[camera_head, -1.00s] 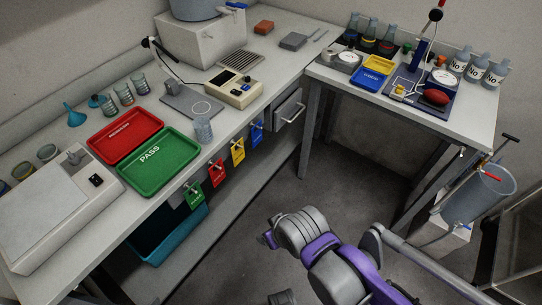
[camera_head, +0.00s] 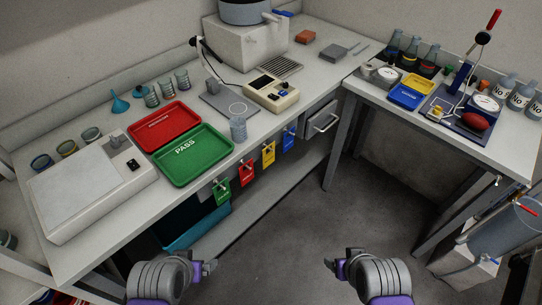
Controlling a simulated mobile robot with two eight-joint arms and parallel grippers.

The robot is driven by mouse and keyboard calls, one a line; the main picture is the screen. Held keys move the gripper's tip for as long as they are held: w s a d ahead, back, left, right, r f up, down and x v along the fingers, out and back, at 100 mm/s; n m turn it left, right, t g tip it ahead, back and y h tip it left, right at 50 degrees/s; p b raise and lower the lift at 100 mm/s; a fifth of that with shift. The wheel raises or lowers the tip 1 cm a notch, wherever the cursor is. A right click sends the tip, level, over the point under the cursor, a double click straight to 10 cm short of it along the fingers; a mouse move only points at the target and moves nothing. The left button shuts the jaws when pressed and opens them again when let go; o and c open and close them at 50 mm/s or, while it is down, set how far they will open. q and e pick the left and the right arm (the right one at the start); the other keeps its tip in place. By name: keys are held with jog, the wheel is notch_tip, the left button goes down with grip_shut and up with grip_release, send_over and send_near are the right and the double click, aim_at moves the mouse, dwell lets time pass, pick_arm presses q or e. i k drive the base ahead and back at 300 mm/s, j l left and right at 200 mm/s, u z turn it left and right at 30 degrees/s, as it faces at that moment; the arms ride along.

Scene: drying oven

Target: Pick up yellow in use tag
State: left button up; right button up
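The yellow tag (camera_head: 268,155) hangs on the front edge of the left bench, between the red tag (camera_head: 246,173) and the blue tag (camera_head: 288,140). A green tag (camera_head: 222,191) hangs at the left end of the row. The print on the yellow tag is too small to read. My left gripper (camera_head: 209,268) is low in the picture, below the green tag and apart from all tags. My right gripper (camera_head: 331,265) is low and right of centre, over the floor and far from the yellow tag. Whether the fingers are open is too small to tell.
A green PASS tray (camera_head: 195,168) and a red tray (camera_head: 164,117) lie on the bench above the tags. A glass beaker (camera_head: 238,130) stands near the edge above them. A teal bin (camera_head: 195,232) sits underneath. A drawer (camera_head: 322,122) is right of the tags. The floor ahead is clear.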

aim_at(269, 158)
jog(key=u, duration=0.95)
jog(key=k+l+u, duration=0.1)
jog(key=l+u, duration=0.2)
jog(key=u, duration=0.2)
jog(key=k+l+u, duration=0.1)
jog(key=l+u, duration=0.2)
jog(key=u, duration=0.2)
jog(key=k+l, duration=0.45)
jog(key=l, duration=0.1)
